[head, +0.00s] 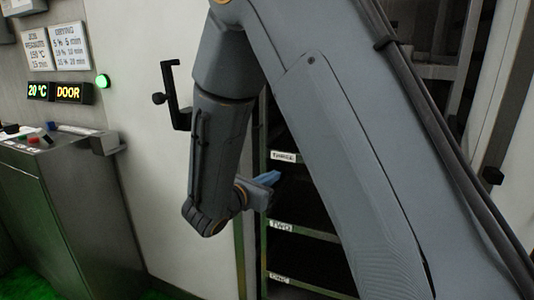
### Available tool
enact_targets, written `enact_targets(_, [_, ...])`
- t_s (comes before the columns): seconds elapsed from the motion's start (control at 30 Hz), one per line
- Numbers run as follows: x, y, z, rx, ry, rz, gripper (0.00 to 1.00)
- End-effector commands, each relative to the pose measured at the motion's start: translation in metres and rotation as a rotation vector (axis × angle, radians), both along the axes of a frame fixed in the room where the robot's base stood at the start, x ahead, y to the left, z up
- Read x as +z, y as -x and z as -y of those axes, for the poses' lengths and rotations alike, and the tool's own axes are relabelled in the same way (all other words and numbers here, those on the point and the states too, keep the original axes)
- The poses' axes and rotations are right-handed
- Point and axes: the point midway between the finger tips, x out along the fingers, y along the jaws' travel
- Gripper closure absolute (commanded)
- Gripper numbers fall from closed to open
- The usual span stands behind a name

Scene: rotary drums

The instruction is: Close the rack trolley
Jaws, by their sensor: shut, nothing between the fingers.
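The rack trolley (312,234) stands in the middle of the head view, a dark rack with pale rails labelled THREE, TWO and ONE from top to bottom. Much of its right side and top is hidden behind my arm. My gripper (268,178) is in front of the trolley's left part, between the THREE and TWO labels. Its bluish fingers point right and are shut with nothing between them. I cannot tell whether they touch the trolley.
A pale panel (150,180) with a dark handle (176,95) stands left of the trolley. Further left are a grey control cabinet (70,210), a lit display reading 20 °C and DOOR (60,92), and a green lamp (102,81). Green floor shows at bottom left.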

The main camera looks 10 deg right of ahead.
Motion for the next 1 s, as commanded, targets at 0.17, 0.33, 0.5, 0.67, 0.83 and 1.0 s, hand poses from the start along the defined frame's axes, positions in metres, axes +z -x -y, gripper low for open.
enact_targets(0.17, [0.013, -0.026, -0.051, 0.164, 0.12, 0.042, 1.0])
enact_targets(0.33, [0.016, -0.037, -0.056, 0.196, 0.144, 0.052, 1.0])
enact_targets(0.5, [0.017, -0.058, -0.04, 0.193, 0.143, 0.051, 1.0])
enact_targets(0.67, [0.017, -0.085, -0.022, 0.192, 0.142, 0.052, 1.0])
enact_targets(0.83, [0.017, -0.112, -0.003, 0.192, 0.142, 0.052, 1.0])
enact_targets(1.0, [0.017, -0.132, 0.01, 0.193, 0.141, 0.052, 1.0])
